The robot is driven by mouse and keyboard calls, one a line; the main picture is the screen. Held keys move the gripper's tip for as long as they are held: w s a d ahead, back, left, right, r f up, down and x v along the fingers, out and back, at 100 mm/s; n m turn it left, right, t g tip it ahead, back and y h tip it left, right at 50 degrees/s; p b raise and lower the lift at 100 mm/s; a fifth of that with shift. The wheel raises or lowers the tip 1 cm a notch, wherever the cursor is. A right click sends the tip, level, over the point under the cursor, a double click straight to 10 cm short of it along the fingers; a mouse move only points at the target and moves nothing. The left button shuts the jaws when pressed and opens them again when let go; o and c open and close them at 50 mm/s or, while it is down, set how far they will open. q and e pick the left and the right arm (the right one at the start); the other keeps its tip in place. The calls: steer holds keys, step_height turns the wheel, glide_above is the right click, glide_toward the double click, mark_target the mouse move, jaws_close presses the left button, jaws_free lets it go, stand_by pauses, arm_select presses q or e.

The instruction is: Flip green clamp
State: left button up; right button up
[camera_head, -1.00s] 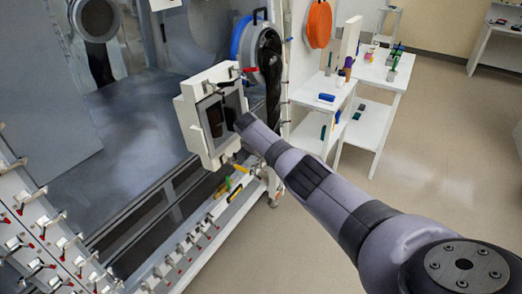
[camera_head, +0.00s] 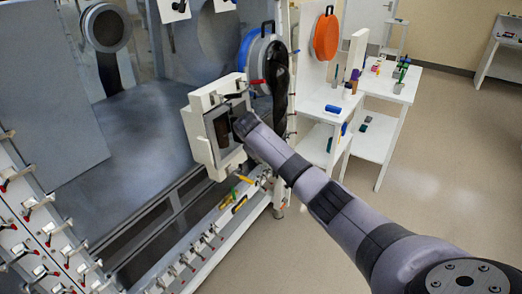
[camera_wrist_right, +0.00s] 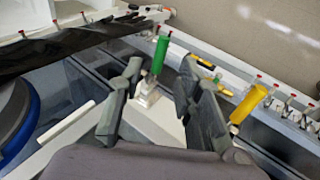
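The green clamp (camera_wrist_right: 160,52) has an upright green handle on a pale metal base in the right wrist view. My right gripper (camera_wrist_right: 161,68) is open, with one dark finger left and one right of the clamp. I cannot tell whether a finger touches it. In the head view my right gripper (camera_head: 240,124) is at the white boxy frame (camera_head: 198,140); its fingers are mostly hidden by my arm. I cannot make out the green clamp for certain there. My left gripper is not in view.
A yellow-handled clamp (camera_wrist_right: 248,104) stands close to the right finger. A red-handled clamp (camera_head: 258,81) is at the frame's upper edge. A rail with several small clamps (camera_head: 205,245) runs below. A blue round cover (camera_head: 252,50) is behind; open floor lies right.

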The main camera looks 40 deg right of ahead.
steer(key=shift+v, duration=2.35)
steer(key=shift+f, duration=0.15)
